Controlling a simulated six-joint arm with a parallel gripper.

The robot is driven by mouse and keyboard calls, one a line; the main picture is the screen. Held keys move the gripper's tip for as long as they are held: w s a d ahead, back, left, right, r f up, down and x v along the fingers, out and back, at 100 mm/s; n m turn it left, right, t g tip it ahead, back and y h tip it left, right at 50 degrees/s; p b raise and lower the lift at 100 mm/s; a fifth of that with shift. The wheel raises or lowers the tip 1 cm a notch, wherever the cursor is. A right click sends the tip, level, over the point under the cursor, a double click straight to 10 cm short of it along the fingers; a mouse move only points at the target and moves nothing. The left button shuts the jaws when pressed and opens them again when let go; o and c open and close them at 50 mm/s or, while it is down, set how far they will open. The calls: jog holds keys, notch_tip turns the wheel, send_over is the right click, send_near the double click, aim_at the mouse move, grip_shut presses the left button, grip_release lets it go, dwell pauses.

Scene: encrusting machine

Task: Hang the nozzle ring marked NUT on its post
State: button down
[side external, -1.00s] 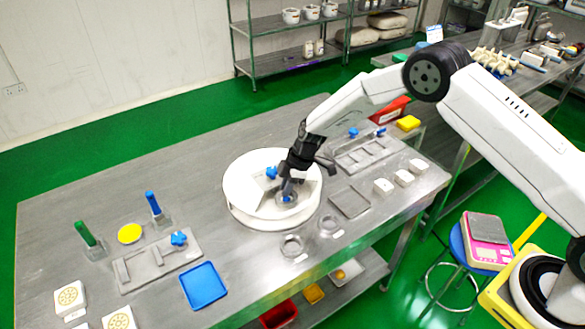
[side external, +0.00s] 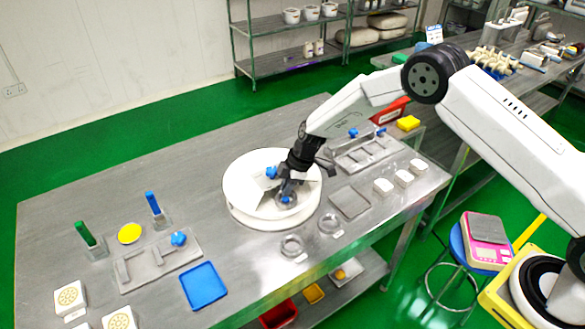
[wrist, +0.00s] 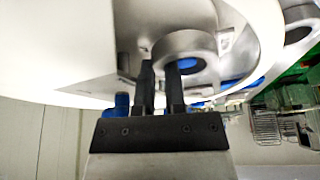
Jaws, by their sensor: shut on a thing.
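A grey metal nozzle ring (side external: 287,198) is inside the round white bowl-like machine part (side external: 240,206), with blue showing in its opening. It also shows in the wrist view (wrist: 187,44), with blue seen through its hole. My gripper (side external: 287,187) reaches down into the white part. In the wrist view my gripper (wrist: 160,75) is shut on the ring's wall, one finger at the hole and one outside. Two more metal rings, a left one (side external: 293,246) and a right one (side external: 330,225), lie on the table in front. No NUT marking is readable, and whether the ring is around a post cannot be told.
A blue knob (side external: 271,173) stands close to my gripper inside the white part. A grey plate (side external: 349,201) and white blocks (side external: 383,187) lie to the right. A blue tray (side external: 204,286) and fixture plate (side external: 150,262) lie to the left. The table's back left is clear.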

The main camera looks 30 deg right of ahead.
jog(key=shift+s+f, duration=0.25)
jog(key=shift+f, duration=0.5)
jog(key=c, duration=0.9)
grip_release()
jog(key=shift+o, duration=0.2)
jog(key=shift+r, duration=0.2)
jog(key=shift+w+r, duration=0.15)
jog(key=shift+r, duration=0.45)
jog(key=shift+w+r, duration=0.15)
jog(key=shift+r, duration=0.45)
jog(key=shift+o, duration=0.4)
jog(key=shift+s+r, duration=0.1)
jog(key=shift+r, duration=2.55)
